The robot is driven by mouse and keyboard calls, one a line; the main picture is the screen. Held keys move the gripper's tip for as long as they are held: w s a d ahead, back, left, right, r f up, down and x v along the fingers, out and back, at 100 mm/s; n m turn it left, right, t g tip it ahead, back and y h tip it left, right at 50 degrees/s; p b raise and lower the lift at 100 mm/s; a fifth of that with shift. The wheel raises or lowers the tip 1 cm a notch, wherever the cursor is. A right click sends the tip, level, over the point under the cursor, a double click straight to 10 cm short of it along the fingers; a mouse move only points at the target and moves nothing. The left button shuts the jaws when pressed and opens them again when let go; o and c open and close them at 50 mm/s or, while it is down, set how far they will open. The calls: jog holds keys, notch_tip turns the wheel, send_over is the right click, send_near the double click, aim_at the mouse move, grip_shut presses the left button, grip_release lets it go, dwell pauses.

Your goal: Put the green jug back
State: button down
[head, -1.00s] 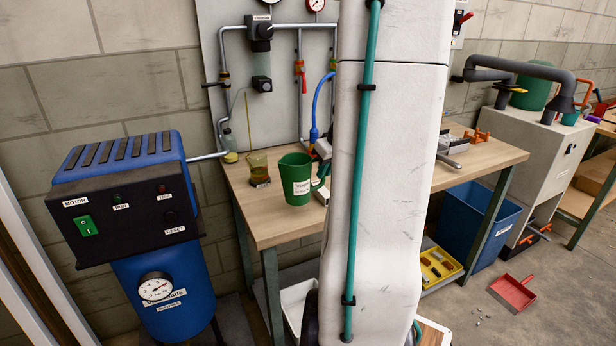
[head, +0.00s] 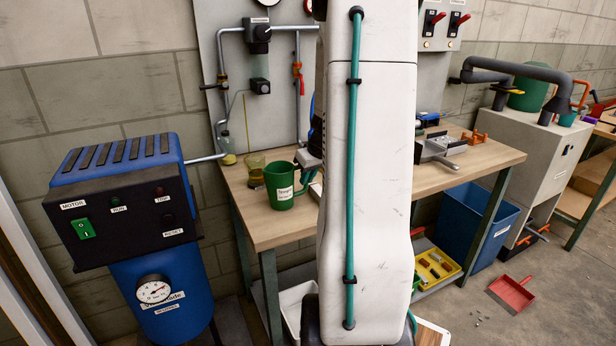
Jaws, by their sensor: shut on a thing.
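The green jug (head: 279,188), with a white label, is upright at the left end of the wooden workbench (head: 252,228). I cannot tell whether its base touches the bench top. Its handle faces right, towards my arm. My gripper (head: 308,160) shows only in part at the left edge of my white arm, at the jug's handle side, and is shut on the jug. The fingertips are mostly hidden.
An amber beaker (head: 254,168) stands close behind the jug on its left. Behind are a pipe panel (head: 228,70) and a red-handled valve (head: 298,85). A blue motor unit (head: 120,160) stands left of the bench. A vice-like metal tool (head: 440,147) lies farther right.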

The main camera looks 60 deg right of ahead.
jog(key=shift+f, duration=0.15)
jog(key=c, duration=1.5)
grip_release()
jog(key=shift+o, duration=0.2)
